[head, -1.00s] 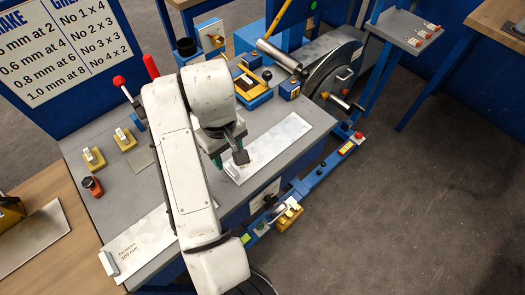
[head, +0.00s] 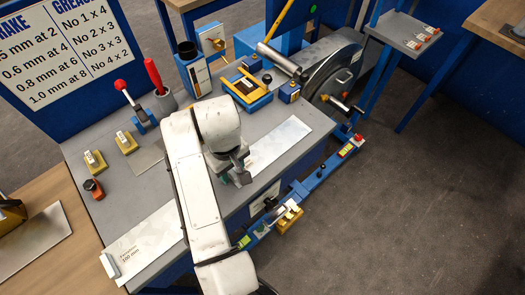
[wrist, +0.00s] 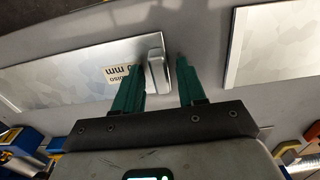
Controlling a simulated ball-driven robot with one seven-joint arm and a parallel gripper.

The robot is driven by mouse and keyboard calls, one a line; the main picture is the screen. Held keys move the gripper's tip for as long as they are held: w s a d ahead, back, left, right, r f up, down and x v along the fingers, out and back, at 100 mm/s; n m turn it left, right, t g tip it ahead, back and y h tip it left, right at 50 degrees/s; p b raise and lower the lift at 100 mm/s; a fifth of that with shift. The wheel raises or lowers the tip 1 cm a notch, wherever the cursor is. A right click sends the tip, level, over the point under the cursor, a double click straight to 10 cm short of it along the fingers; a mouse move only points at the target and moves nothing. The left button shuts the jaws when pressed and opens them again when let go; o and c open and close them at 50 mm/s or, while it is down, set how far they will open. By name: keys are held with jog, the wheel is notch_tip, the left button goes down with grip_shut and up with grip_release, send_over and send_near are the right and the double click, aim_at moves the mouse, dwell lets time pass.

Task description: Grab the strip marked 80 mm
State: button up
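A pale metal strip (head: 282,142) lies on the grey bench, its near end hidden behind my gripper in the head view. In the wrist view this strip (wrist: 60,75) has a printed label (wrist: 122,74), upside down; "mm" reads, but the number is partly covered by a finger. A grey block (wrist: 157,62) stands at the strip's end. My gripper (wrist: 160,68) has its green fingers open, one on each side of the block. I cannot tell whether either finger touches it. In the head view my gripper (head: 238,176) is over the strip's near end.
A second strip, marked 100 mm (head: 150,240), lies at the bench's front left; a strip end (wrist: 275,45) shows right in the wrist view. Yellow blocks (head: 94,161), a red-handled tool (head: 154,76) and a round drum (head: 333,75) stand around. Bench between strips is clear.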

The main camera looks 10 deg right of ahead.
grip_shut()
jog(key=shift+r, duration=0.15)
dwell(0.4)
